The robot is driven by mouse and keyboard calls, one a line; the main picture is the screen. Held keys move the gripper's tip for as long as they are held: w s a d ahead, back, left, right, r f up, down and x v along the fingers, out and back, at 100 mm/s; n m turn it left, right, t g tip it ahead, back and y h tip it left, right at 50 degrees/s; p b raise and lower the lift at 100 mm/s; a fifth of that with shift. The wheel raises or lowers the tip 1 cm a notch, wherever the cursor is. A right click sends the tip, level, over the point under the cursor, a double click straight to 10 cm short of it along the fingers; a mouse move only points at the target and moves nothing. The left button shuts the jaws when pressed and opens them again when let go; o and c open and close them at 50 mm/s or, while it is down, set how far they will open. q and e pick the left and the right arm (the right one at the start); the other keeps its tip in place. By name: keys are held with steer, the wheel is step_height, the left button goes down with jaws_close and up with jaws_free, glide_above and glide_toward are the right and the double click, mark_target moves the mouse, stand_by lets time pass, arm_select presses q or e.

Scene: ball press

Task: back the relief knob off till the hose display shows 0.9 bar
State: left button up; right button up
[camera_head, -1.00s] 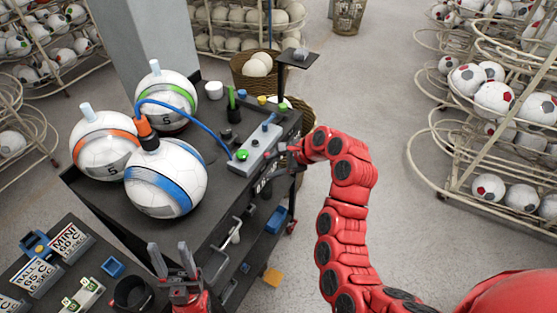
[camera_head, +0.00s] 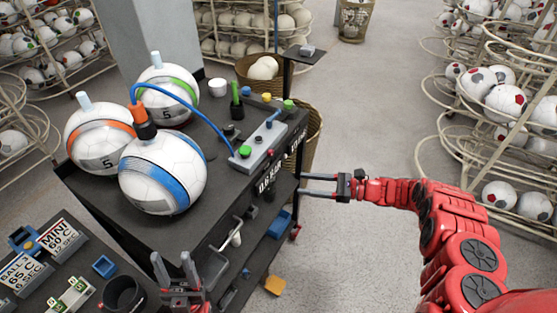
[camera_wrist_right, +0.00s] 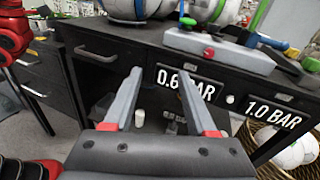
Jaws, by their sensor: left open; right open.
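The grey valve block (camera_head: 262,147) sits on the black bench with a green button (camera_head: 245,151) and a blue part on top. In the right wrist view a red knob (camera_wrist_right: 208,53) shows at the block's front edge; I cannot tell if it is the relief knob. Below, one display (camera_wrist_right: 190,84) reads about 0.6 BAR, its last digit hidden by a finger; another (camera_wrist_right: 273,112) reads 1.0 BAR. A blue hose (camera_head: 190,103) runs from the block to the blue-striped ball (camera_head: 165,175). My right gripper (camera_head: 302,184) is open, empty, before the bench front. My left gripper (camera_head: 171,257) is open.
An orange-striped ball (camera_head: 98,135) and a green-striped ball (camera_head: 172,90) stand on the bench (camera_head: 232,205). A side table (camera_head: 60,245) with labelled plates is at lower left. Ball racks line the right. Floor is clear right of the bench.

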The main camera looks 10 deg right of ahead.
steer(key=w+d+m+t+h, duration=0.1)
steer(key=w+d+m+t, duration=0.1)
steer(key=d+m+t, duration=0.3)
glide_toward(273, 154)
steer(key=shift+t+h, duration=0.3)
steer(key=shift+h, duration=0.1)
steer(key=x, duration=0.8)
steer(key=shift+s+a+r+p, duration=0.2)
steer(key=shift+s+r+p, duration=0.05)
steer(key=shift+s+p, duration=0.15)
steer(key=shift+w, duration=0.1)
jaws_close()
